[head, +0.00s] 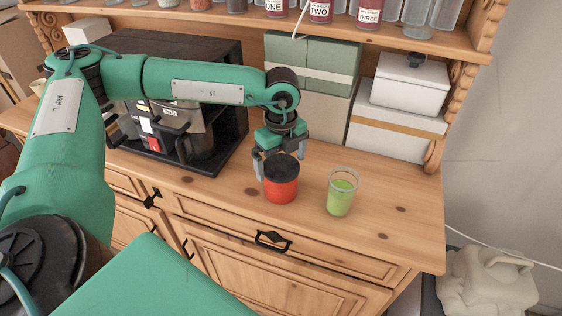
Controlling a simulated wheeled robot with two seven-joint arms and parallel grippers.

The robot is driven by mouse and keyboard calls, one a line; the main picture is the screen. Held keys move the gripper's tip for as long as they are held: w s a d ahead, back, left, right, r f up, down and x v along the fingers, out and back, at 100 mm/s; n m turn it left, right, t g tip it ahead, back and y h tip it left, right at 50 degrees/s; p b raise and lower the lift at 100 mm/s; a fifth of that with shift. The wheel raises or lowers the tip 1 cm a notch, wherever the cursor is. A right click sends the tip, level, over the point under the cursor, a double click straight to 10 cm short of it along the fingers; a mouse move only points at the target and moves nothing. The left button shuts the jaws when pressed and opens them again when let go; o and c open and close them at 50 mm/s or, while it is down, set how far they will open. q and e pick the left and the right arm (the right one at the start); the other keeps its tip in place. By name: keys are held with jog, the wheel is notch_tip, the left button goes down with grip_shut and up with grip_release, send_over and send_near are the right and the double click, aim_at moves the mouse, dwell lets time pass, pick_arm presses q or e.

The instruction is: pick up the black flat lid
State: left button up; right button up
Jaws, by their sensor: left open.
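The black flat lid (281,166) sits on top of a red jar (281,189) on the wooden dresser top. My left gripper (279,160) points down right at the lid, with one finger beside the lid's left edge and the other behind its right side. It is open, and I cannot tell whether the fingers touch the lid. My right gripper is out of view.
A clear glass with green contents (341,193) stands close right of the jar. A black coffee machine (180,120) is at the left. Green boxes (318,65) and white boxes (404,88) stand behind, under a shelf of jars (320,12). The dresser top is clear at right.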

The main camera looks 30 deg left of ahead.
pick_arm(q)
jog(key=shift+f, duration=0.25)
jog(key=c, duration=0.9)
jog(key=shift+o, duration=0.2)
jog(key=shift+r, duration=0.1)
